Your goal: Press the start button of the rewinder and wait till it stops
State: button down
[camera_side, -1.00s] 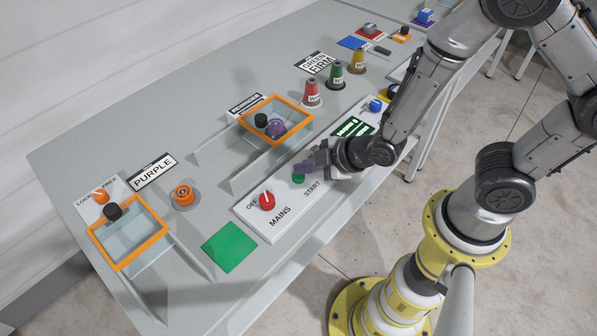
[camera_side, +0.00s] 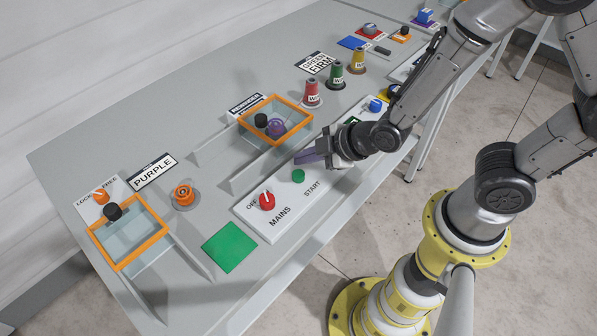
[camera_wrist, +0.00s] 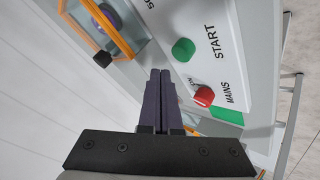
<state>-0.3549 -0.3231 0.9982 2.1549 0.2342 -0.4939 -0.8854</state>
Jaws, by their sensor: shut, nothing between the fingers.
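The green start button (camera_side: 298,176) stands on the white control panel (camera_side: 262,218), beside the word START. It also shows in the wrist view (camera_wrist: 183,50). The red mains knob (camera_side: 267,200) is on the same panel and shows in the wrist view (camera_wrist: 204,96). The rewinder (camera_side: 275,123) is an orange-framed clear box with a purple spool (camera_side: 276,127) and a black knob. My gripper (camera_side: 300,158) is shut and empty, above the panel near the green button and apart from it. In the wrist view its fingertips (camera_wrist: 160,73) are together. Whether the spool turns cannot be told.
A second orange-framed box (camera_side: 128,232) stands at the left, with an orange spool (camera_side: 184,194) near it. A green square (camera_side: 230,247) lies left of the panel. Several labelled cones, including a red one (camera_side: 312,92), stand behind.

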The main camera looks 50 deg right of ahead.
aim_at(305, 174)
jog(key=shift+r, duration=1.75)
jog(key=shift+d, duration=0.15)
jog(key=d+r+m+t, duration=0.1)
jog(key=d+r+m, duration=0.15)
jog(key=r, duration=0.65)
jog(key=d+r+m+t, duration=0.1)
jog(key=d+r, duration=0.3)
jog(key=r, duration=0.4)
jog(key=s+d+f+m+g+h, duration=0.1)
jog(key=s+d+m+g, duration=0.2)
jog(key=s, duration=1.4)
jog(key=m+g, duration=0.2)
jog(key=m, duration=0.3)
jog(key=shift+s+f+h, duration=0.2)
jog(key=shift+s+h, duration=0.05)
jog(key=shift+h, duration=0.15)
